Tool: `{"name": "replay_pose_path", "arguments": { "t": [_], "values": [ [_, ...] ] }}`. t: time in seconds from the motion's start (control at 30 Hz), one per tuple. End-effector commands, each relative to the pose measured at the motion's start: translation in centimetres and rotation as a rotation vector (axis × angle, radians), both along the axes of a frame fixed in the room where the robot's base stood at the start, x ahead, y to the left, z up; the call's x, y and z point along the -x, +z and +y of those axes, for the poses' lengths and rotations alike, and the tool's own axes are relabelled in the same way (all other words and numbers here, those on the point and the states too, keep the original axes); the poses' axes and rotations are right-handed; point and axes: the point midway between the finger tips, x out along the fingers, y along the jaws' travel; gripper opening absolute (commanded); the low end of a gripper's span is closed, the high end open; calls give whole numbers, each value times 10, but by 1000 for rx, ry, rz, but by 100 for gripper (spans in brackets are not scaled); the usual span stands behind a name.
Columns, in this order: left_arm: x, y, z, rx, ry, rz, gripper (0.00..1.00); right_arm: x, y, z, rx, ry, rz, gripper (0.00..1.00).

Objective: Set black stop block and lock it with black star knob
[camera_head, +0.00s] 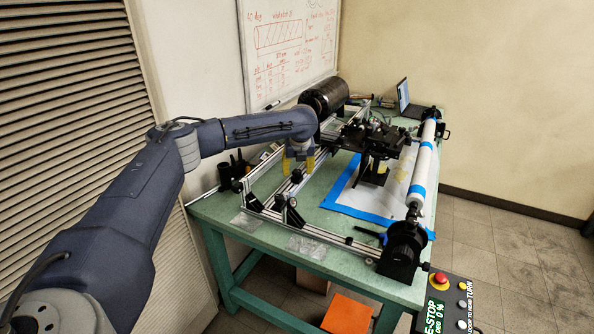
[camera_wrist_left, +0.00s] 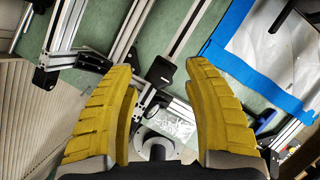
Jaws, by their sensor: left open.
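My left gripper (camera_head: 300,165) is over the aluminium rails on the table's left part, with its yellow fingers pointing down. In the left wrist view the gripper (camera_wrist_left: 158,68) is open, with nothing held between the fingers. A small black part (camera_head: 297,176), probably the stop block or its star knob, shows just below the fingertips. In the left wrist view a black piece (camera_wrist_left: 161,72) shows between the fingertips, on or beside a rail. I cannot tell block from knob, or whether it touches the rail. My right gripper is not in view.
Black-and-metal brackets (camera_head: 289,213) stand on the rail frame at its near end. A dark carriage (camera_head: 362,140) spans the rails farther back. A white roller with blue bands (camera_head: 425,165) runs along the right side. Blue tape (camera_head: 345,208) borders a clear sheet.

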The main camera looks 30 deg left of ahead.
Motion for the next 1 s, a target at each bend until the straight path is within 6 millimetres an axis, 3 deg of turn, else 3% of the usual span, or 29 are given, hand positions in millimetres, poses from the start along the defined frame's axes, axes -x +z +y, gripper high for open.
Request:
{"name": "replay_pose_path", "arguments": {
  "t": [0.53,1.0],
  "values": [
    [-3,-10,3,0,0,0,52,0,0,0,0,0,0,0],
    [-3,-9,3,0,1,0,0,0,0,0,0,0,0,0]
  ]
}}
